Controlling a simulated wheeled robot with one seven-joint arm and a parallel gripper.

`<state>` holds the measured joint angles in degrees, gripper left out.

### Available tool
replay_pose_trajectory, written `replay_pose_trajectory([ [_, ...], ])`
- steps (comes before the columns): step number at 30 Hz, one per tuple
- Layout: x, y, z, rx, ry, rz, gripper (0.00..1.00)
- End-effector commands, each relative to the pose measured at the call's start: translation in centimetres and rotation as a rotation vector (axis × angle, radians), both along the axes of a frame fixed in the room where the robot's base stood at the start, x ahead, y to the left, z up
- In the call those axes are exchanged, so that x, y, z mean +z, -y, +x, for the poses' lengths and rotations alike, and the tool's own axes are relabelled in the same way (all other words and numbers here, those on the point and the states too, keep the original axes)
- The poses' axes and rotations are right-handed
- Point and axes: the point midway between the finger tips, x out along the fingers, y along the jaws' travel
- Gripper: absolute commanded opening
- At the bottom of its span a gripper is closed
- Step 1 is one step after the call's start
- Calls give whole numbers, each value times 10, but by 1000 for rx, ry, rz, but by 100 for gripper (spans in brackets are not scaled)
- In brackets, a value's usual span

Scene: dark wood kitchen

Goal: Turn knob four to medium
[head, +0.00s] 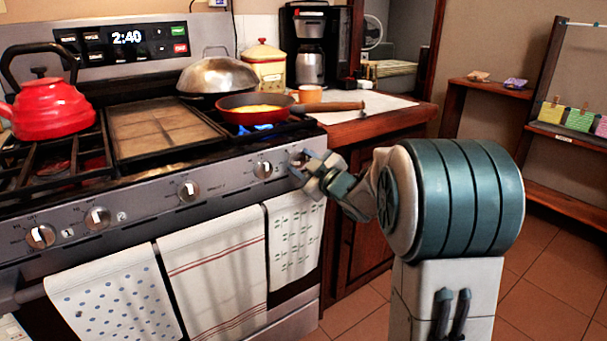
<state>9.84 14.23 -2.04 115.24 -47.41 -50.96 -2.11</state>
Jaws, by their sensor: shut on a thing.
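The stove front (140,203) carries a row of several silver knobs with white pointers. My gripper (304,168) is at the right end of this row. It is shut on the rightmost knob (297,157), which it mostly hides, so I cannot read that knob's setting. The knob just left of it (263,169) is free, with its pointer close to upright. Farther left are a middle knob (189,189) and two left knobs (97,217), (40,236). Which one is labelled four cannot be read.
A red pan (250,112) with yellow food sits over a blue flame (258,128) at the right burner. A red kettle (52,107) stands on the left. Towels (212,262) hang below the knobs. The wooden counter (375,127) is close right of my gripper.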

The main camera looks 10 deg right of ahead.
Motion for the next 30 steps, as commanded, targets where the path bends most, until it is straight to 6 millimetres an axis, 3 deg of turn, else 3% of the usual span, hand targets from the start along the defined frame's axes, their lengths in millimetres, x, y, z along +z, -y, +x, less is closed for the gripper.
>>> replay_pose_trajectory([
  [9,-2,1,0,-2,44,-109,18],
  [25,-1,1,0,-2,51,-127,18],
  [26,-1,1,0,-2,51,-127,47],
  [27,-1,1,0,-2,51,-127,58],
  [28,-1,1,0,-2,51,-127,63],
  [30,-1,1,0,-1,52,-127,63],
])
